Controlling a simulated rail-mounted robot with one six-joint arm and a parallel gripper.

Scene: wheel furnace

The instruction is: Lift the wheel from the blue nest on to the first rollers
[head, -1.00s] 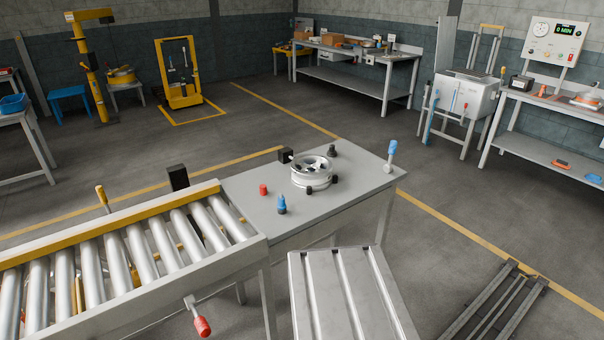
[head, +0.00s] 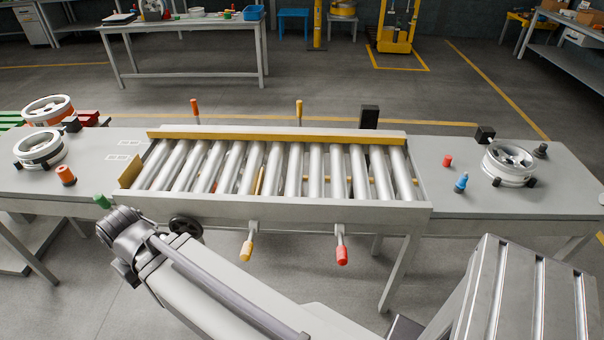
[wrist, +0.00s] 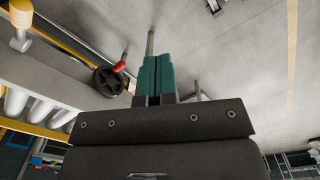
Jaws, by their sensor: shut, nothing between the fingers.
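A silver spoked wheel (head: 509,162) lies flat on the right-hand table among black blocks, with a blue-topped peg (head: 461,183) and a red peg beside it. A second wheel (head: 40,149) lies on the left-hand table near an orange peg, and an orange-banded wheel (head: 48,110) sits behind it. No nest is clearly blue; I cannot tell which is the blue nest. Bare rollers (head: 290,170) run between the tables. My gripper shows in the wrist view with green fingers (wrist: 154,75) shut and empty. It is far from the right wheel, near the conveyor's front left.
A yellow-knobbed lever (head: 247,250), a red-knobbed lever (head: 342,254) and a black handwheel (head: 186,226) stick out at the conveyor's front. A yellow rail (head: 280,134) lines its back. A grooved metal plate (head: 515,300) stands at the lower right. The rollers carry nothing.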

